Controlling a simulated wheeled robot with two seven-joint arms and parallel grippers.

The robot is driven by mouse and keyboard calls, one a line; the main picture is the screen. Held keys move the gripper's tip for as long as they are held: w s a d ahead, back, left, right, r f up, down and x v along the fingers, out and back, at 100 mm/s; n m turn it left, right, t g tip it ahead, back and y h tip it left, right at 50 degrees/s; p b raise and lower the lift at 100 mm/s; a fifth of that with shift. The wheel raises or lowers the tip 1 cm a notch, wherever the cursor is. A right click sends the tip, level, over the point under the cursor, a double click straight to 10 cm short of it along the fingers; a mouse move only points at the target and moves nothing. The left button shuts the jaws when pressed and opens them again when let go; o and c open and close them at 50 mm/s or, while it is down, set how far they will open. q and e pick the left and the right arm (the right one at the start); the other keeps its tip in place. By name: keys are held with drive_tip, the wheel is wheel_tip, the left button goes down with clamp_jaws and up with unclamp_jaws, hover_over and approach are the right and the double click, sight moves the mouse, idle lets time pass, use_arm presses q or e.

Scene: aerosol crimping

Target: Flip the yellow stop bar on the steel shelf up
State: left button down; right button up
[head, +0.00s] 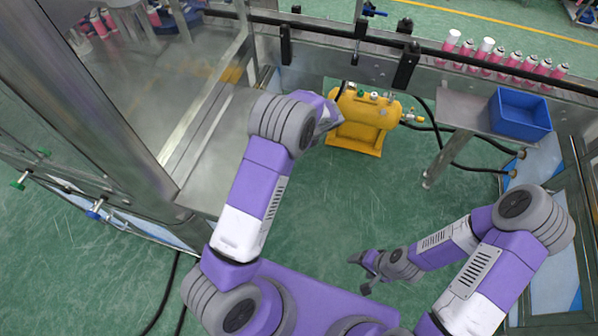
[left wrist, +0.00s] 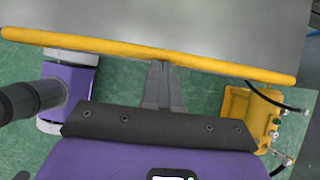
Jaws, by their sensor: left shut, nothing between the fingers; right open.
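The yellow stop bar (left wrist: 110,47) runs across the left wrist view along the near edge of the grey steel shelf (left wrist: 200,22). My left gripper (left wrist: 163,68) is shut and empty. Its fingertips reach the bar's lower edge in that view; I cannot tell if they touch it. In the head view, the steel shelf (head: 215,145) is at the left, partly behind my left arm. The left fingers are hidden there, and I cannot make out the bar for sure. My right gripper (head: 360,273) is open and empty over the green floor, far from the shelf.
A yellow tank (head: 362,120) stands on the floor right of my left wrist. A blue bin (head: 520,114) sits on a small steel table (head: 465,108) at the right. Pink cans (head: 510,64) line the back conveyor. A steel post (head: 85,100) rises at the left. The middle floor is clear.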

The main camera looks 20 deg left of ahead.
idle(0.6)
use_arm(q)
drive_tip(key=d+f+v, duration=0.1)
drive_tip(key=d+v, duration=0.1)
drive_tip(key=v, duration=1)
drive_tip(key=shift+w+d, duration=0.15)
drive_tip(key=shift+d, duration=0.3)
